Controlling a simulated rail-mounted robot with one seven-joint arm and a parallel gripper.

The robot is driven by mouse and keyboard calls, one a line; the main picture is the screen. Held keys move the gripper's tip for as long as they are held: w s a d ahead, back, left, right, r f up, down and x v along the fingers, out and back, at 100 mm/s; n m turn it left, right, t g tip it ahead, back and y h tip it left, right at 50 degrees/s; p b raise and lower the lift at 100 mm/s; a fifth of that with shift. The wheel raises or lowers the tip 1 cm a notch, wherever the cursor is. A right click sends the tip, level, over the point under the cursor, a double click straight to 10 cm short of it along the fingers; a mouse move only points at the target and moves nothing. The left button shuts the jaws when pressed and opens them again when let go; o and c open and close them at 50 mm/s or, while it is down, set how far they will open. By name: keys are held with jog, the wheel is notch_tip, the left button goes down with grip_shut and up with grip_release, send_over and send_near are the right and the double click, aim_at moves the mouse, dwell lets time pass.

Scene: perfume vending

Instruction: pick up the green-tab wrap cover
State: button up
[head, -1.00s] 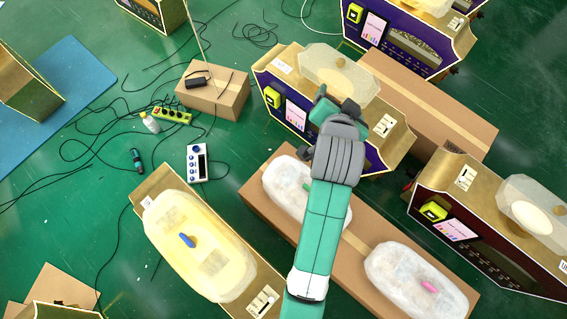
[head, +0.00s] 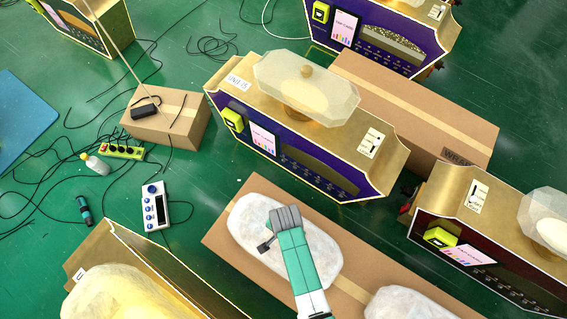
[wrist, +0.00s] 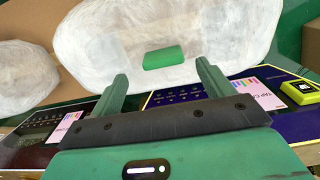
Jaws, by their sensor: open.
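The green-tab wrap cover (head: 247,222) is a cloudy white wrapped shell on a long cardboard box in the head view. In the wrist view the cover (wrist: 105,45) fills the upper middle, and its green tab (wrist: 164,57) faces me. My gripper (head: 266,244) is over the cover and partly hides it. In the wrist view my gripper (wrist: 162,69) is open, with the tab ahead, roughly centred between the fingertips. Nothing is between the fingers. I cannot tell the height left above the tab.
A second white cover (head: 405,303) lies on the same cardboard box (head: 232,248). A purple and gold machine (head: 225,82) with a clear lid stands behind. A dark red machine (head: 425,222) stands at right, a yellowish-covered one (head: 110,290) at lower left. Cables cross the green floor.

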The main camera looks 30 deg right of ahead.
notch_tip(320, 180, down, 5)
jog(key=b, duration=0.4)
jog(key=shift+w+a+f, duration=0.15)
jog(key=shift+c, duration=0.2)
jog(key=c, duration=1.4)
jog(key=shift+o, duration=0.2)
jog(key=shift+r+p, duration=0.3)
